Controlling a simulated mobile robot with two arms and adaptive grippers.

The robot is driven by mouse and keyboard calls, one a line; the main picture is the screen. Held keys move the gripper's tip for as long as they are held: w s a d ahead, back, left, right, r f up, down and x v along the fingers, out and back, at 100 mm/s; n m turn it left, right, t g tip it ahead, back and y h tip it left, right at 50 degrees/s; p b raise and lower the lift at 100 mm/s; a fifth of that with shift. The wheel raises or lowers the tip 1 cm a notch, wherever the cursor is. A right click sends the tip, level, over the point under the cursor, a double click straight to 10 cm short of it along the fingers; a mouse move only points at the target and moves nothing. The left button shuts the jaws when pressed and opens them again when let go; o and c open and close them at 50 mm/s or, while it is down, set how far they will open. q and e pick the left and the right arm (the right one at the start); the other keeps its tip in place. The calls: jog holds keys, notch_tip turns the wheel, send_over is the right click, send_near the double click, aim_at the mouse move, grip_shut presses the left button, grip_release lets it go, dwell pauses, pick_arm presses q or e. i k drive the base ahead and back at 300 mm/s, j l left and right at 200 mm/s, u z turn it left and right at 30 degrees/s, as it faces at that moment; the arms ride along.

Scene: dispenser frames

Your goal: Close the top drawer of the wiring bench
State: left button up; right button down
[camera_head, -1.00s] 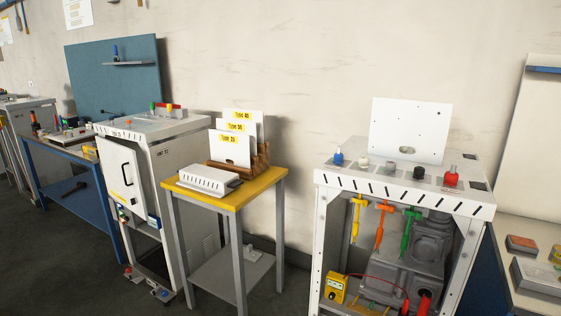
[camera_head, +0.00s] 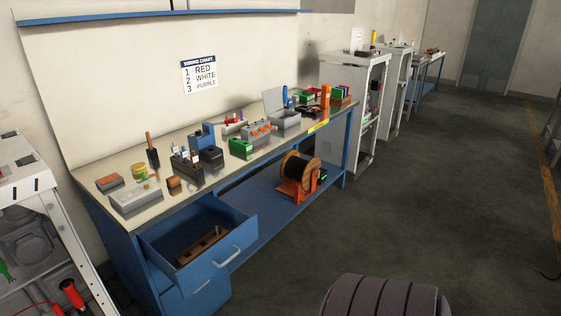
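The wiring bench (camera_head: 232,163) has a pale worktop and a blue frame, and stands against the wall at the left and middle of the head view. Its top drawer (camera_head: 190,263) is blue and pulled out toward the front. A pale handle (camera_head: 229,256) is on its front face. A wooden block (camera_head: 202,244) lies in the drawer. A lower drawer front shows below it. Neither of my grippers is in view.
A cable spool (camera_head: 299,174) on an orange stand sits on the bench's lower shelf. Several tools and boxes cover the worktop. The floor (camera_head: 440,190) to the right is clear. A dark ribbed rounded shape (camera_head: 385,296) shows at the bottom.

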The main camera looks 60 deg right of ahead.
aim_at(185, 245)
jog(key=z, duration=1.55)
